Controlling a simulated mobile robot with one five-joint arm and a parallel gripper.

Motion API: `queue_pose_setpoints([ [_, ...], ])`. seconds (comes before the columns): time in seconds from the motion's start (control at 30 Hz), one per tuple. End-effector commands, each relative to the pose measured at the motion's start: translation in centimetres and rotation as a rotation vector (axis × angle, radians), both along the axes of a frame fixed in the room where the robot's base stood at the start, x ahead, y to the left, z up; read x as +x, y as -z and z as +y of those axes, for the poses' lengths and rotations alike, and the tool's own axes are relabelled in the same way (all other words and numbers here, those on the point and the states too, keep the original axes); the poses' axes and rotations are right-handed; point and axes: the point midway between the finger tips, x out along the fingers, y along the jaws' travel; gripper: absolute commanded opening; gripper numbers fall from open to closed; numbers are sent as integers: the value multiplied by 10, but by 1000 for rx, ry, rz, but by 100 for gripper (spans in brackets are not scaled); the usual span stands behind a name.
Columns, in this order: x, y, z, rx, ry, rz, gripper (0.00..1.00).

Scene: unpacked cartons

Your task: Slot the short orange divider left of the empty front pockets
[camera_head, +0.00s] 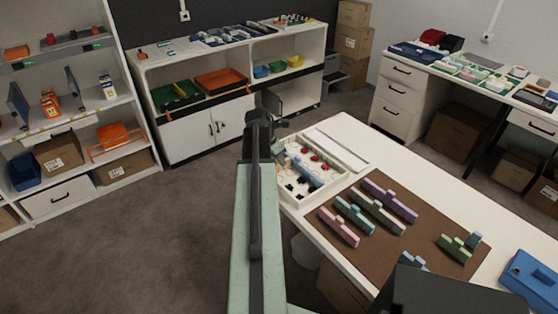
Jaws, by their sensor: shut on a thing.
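I make out no orange divider on the table. The tray has pockets with red pieces (315,158) and black pieces (302,183). A light blue divider (305,170) stands across the tray. Some pockets look empty and white. My arm hides the tray's left edge, so I cannot tell how the held thing lies relative to the pockets.
A brown mat (415,238) on the white table holds pink (338,227), teal (355,215), grey (378,213) and purple (389,200) dividers, plus green (452,248) and blue ones. A blue box (532,280) lies at the right. Open floor is left of the table.

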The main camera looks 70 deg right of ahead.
Motion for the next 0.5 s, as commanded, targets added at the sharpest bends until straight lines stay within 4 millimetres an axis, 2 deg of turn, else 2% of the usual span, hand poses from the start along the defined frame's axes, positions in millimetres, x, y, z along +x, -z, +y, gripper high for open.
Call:
queue_pose_setpoints([
  [0.1, 0, 7, 0, 0, 0, 0, 0],
  [0.13, 0, 7, 0, 0, 0, 0, 17],
  [0.2, 0, 5, 0, 0, 0, 0, 36],
  [0.23, 0, 5, 0, 0, 1, 0, 40],
  [0.5, -1, 5, 0, 0, 1, 0, 40],
])
